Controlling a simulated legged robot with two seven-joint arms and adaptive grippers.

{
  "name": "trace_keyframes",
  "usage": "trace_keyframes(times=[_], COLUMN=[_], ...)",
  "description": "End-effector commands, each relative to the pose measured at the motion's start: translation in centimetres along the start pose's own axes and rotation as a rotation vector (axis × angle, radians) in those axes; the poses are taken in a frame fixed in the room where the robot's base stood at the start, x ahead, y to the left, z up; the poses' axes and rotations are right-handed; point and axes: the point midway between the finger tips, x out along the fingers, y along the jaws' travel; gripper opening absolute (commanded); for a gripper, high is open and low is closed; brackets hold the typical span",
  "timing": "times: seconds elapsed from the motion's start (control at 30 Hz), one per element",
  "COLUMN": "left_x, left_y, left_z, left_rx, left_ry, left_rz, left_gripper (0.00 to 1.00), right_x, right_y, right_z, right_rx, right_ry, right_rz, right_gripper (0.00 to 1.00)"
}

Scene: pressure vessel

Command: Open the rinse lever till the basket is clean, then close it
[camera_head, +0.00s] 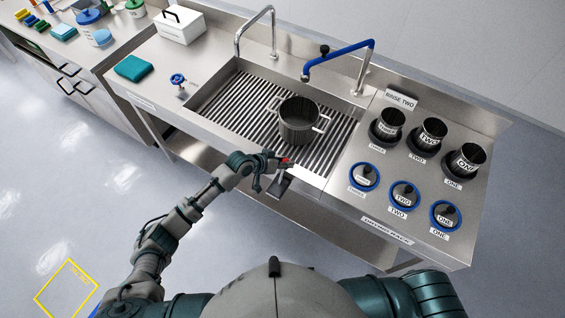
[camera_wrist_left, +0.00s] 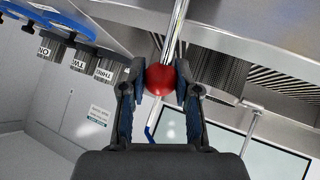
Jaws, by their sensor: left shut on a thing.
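My left gripper (camera_head: 280,163) is at the front edge of the sink. It is shut on a red ball knob (camera_wrist_left: 160,79), which shows between both fingers in the left wrist view. A metal rod (camera_wrist_left: 174,35) runs up from the knob there; I take it for the rinse lever. The dark basket (camera_head: 298,122), a round pot with two side handles, stands upright on the slatted sink rack, beyond the gripper. I see no water running, and dirt on the basket is too small to tell. My right gripper is not in view.
A blue spout (camera_head: 340,56) and a chrome spout (camera_head: 255,28) rise behind the sink (camera_head: 215,95). Labelled dark cups (camera_head: 433,131) and blue-rimmed lids (camera_head: 404,195) stand on the right. A teal cloth (camera_head: 134,68), white box (camera_head: 182,26) and blue valve (camera_head: 178,80) are on the left.

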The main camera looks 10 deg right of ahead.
Motion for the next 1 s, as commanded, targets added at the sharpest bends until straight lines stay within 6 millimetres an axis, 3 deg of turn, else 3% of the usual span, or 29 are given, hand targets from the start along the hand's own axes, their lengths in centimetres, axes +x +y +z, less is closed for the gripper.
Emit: trace_keyframes(times=[0.37,0.4,0.5,0.83,1.0], left_x=[0.5,0.5,0.5,-0.3,-2.8], left_y=[0.0,0.0,0.0,-0.1,-0.3], left_z=[0.5,0.5,0.3,0.1,0.1], left_rx=[0.000,0.000,0.001,0.002,0.002], left_ry=[-0.010,-0.010,-0.008,0.001,0.001], left_rz=[-0.005,-0.004,-0.004,-0.003,-0.002], left_gripper=[0.00,0.36,0.57,0.57,0.57], right_x=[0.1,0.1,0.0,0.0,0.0], right_y=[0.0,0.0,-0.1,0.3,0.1], right_z=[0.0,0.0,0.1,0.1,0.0], right_rx=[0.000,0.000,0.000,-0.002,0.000], right_ry=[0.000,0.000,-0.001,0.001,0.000], right_rz=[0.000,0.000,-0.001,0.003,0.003], right_gripper=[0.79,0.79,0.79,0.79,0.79])
